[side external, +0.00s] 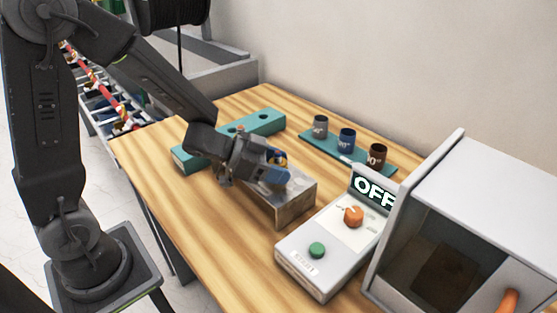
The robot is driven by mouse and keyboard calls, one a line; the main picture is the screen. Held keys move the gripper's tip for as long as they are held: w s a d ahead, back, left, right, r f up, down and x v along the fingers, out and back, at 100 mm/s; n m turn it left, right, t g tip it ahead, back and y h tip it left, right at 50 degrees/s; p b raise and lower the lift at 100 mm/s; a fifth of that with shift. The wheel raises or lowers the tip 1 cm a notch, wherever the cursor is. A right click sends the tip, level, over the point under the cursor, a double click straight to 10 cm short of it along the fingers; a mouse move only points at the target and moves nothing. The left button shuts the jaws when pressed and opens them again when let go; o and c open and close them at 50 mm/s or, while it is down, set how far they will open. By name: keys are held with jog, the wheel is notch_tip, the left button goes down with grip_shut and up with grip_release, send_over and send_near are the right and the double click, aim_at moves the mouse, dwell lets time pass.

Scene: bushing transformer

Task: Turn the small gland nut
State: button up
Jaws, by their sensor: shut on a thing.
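My gripper (275,168) reaches in from the left over a metal block (291,206) near the middle of the table. Its jaws are closed around a small brass-coloured part (282,160), which seems to be the small gland nut. Blue parts show beside it at the fingertips. The jaws hide most of the nut and the top of the block, so its seating and turn angle cannot be told.
A teal plate with holes (260,122) lies behind my gripper. A teal strip (336,152) holds three cups. A control box (318,258) with an OFF display, orange knob (353,215) and green button (317,250) stands front right. A grey cabinet (480,190) is at the right.

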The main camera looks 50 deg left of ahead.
jog(key=shift+c, duration=1.4)
jog(key=shift+n+t+y, duration=0.7)
jog(key=shift+n+y, duration=0.4)
jog(key=shift+c, duration=0.3)
jog(key=shift+n+t+y, duration=0.3)
jog(key=shift+n+y, duration=0.4)
jog(key=shift+c, duration=0.2)
jog(key=shift+n+y, duration=0.4)
jog(key=shift+s+f, duration=0.1)
